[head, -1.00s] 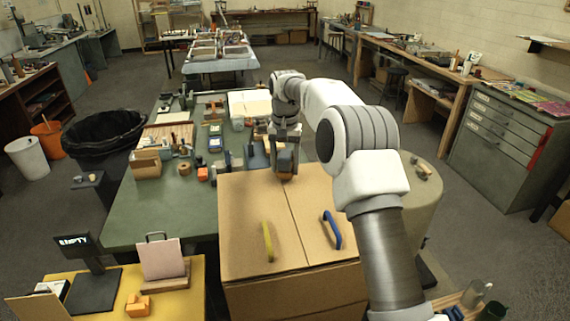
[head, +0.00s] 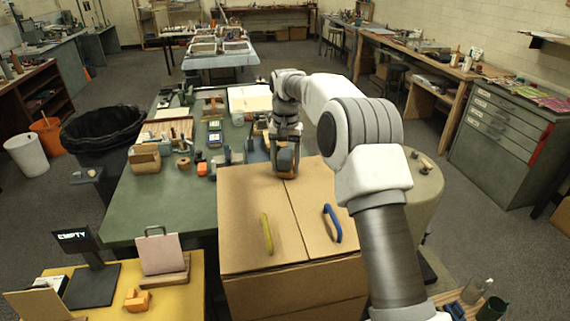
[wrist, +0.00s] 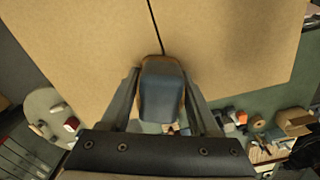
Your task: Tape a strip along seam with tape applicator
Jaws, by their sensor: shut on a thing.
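A large cardboard box (head: 240,205) stands at the middle of the head view, its closed top split by a dark seam (head: 298,220). The seam also shows in the wrist view (wrist: 155,25). My gripper (head: 286,152) is shut on the tape applicator (head: 284,166), a blue-grey block with tan-orange edges. In the wrist view the tape applicator (wrist: 162,96) sits between both fingers, in line with the seam at the box's far edge. I cannot tell whether it touches the cardboard. No tape strip shows on the visible seam.
A yellow handle (head: 266,234) and a blue handle (head: 332,224) lie on the box top, either side of the seam. A green table (head: 150,215) with tools and small blocks lies behind and left. A yellow table (head: 190,300) stands front left.

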